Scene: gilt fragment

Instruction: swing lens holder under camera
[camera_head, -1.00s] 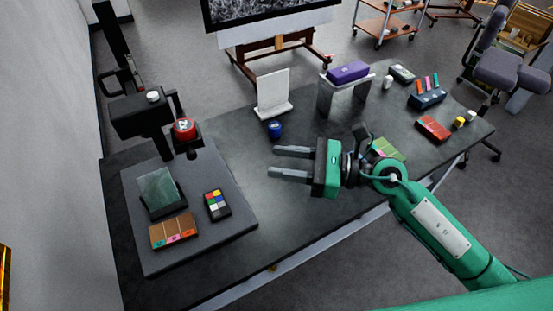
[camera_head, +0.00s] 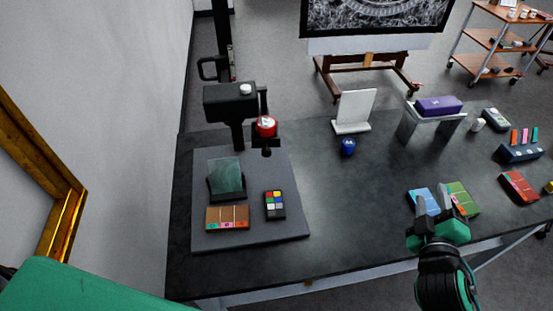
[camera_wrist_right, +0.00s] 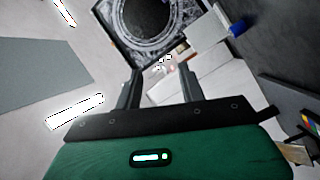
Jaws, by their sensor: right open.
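The camera is likely the black box (camera_head: 230,100) with a white knob, on a black post at the back left of the table. A red round part with a white top (camera_head: 265,127) sits on a black mount just right of it; I cannot tell for certain whether this is the lens holder. A greenish glass-like plate (camera_head: 227,178) stands tilted in a black stand on the grey board below the camera. My right gripper (camera_head: 436,204) is open and empty at the right front, far from the camera; its fingers also show in the wrist view (camera_wrist_right: 160,72). My left gripper is out of view.
The grey board (camera_head: 210,243) carries a brown swatch block (camera_head: 227,218) and a colour chart (camera_head: 275,205). A blue jar (camera_head: 348,147), white stand (camera_head: 354,112) and purple box (camera_head: 438,106) stand behind. Blue and green cards (camera_head: 463,198) lie by my right gripper. The table middle is clear.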

